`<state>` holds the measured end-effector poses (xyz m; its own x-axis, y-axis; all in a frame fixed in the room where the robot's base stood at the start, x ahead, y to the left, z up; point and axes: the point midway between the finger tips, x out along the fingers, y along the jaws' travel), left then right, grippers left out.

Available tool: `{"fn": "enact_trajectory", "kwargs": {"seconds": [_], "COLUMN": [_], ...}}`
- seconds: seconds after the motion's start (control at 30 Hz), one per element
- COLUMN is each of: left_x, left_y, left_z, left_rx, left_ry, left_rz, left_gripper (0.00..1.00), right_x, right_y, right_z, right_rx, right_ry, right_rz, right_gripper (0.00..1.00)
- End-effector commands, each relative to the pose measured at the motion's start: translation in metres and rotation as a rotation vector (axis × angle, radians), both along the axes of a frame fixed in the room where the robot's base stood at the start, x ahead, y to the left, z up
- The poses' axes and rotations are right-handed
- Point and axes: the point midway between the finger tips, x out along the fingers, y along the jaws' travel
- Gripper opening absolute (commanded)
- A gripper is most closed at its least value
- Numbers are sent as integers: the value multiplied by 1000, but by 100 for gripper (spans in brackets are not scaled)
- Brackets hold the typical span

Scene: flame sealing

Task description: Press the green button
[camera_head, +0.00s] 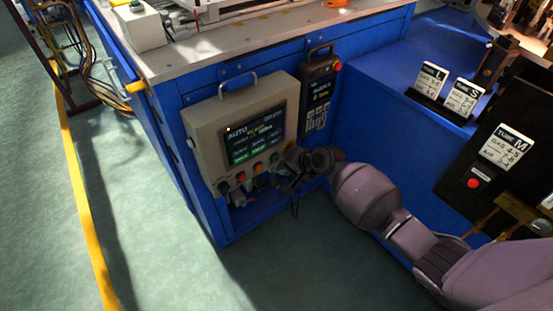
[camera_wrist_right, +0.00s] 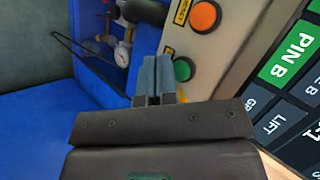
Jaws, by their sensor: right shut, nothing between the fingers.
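The green button (camera_wrist_right: 183,70) sits on the beige panel of the control box, just right of my right gripper's fingertips in the right wrist view. In the head view the green button (camera_head: 275,158) is at the right end of the button row under the screen. My right gripper (camera_wrist_right: 156,60) is shut and empty, its two blue-grey fingers together. Its fingertips overlap the panel's edge near the button; whether they touch the panel, I cannot tell. In the head view the right wrist is close to the box's lower right corner. My left gripper is out of view.
An orange button (camera_wrist_right: 205,17) is the green one's neighbour. The lit screen (camera_head: 254,135) is above the row. Gauges and fittings (camera_wrist_right: 122,55) sit in a blue recess beside the panel. A dark keypad unit (camera_head: 319,95) hangs right of the box. Green floor lies in front.

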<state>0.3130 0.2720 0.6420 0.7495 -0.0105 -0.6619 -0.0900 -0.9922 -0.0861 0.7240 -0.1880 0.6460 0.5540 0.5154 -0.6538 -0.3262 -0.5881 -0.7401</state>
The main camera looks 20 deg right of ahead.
Motion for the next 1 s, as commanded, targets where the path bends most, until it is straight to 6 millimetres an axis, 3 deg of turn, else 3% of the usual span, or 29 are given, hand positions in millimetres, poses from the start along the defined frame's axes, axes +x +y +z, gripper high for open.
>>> {"fn": "enact_trajectory", "kwargs": {"seconds": [1.0], "left_x": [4], "left_y": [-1], "left_z": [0], "left_rx": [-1], "left_ry": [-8], "left_rz": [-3], "left_gripper": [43], "right_x": [9], "right_y": [3], "right_z": [0], "right_rx": [0], "right_ry": [0], "right_rz": [0], "right_gripper": [0]}}
